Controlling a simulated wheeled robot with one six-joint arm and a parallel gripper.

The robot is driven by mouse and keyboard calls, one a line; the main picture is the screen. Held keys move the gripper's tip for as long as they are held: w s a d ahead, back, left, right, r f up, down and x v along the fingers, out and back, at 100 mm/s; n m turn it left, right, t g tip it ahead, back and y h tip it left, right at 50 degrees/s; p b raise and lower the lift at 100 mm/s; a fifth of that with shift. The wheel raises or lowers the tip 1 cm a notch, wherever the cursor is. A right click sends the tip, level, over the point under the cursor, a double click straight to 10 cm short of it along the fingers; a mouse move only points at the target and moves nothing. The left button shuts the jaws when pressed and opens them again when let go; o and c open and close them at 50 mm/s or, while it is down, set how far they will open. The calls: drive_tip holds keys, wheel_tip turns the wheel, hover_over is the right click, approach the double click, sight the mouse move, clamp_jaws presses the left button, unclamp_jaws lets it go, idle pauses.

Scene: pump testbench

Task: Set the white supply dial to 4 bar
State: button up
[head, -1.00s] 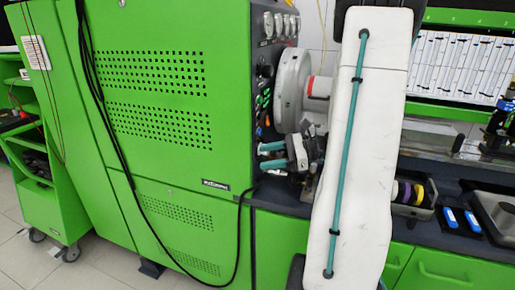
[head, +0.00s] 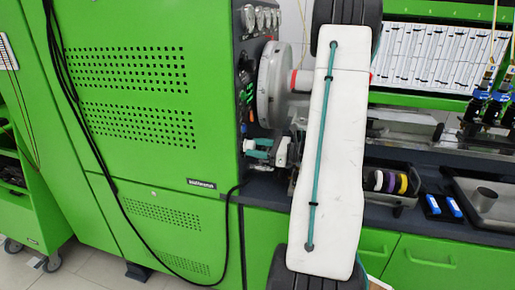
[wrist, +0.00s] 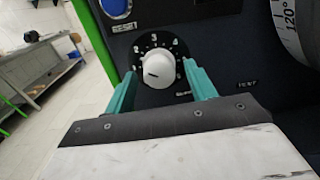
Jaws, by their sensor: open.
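The white supply dial (wrist: 158,70) is on the dark panel in the wrist view, with a ring of white printed marks around it. A dark line shows on the knob's face; I cannot read exactly which mark it points to. My gripper (wrist: 160,72) has its two teal fingers apart, one on each side of the dial. I cannot tell whether either finger touches it. In the head view my gripper (head: 259,149) is beside the green cabinet's dark side panel. The dial cannot be made out in the head view.
A blue button (wrist: 116,8) is above left of the dial. A large grey graduated wheel (wrist: 297,30) stands close on the right, and also in the head view (head: 272,85). Pressure gauges (head: 262,18) top the panel. A tray of coloured rings (head: 390,184) lies on the bench.

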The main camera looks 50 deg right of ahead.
drive_tip(key=c, duration=1)
drive_tip(key=shift+m, duration=1.6)
drive_tip(key=o, duration=1)
drive_tip(key=v, duration=0.8)
drive_tip(key=shift+w, duration=0.15)
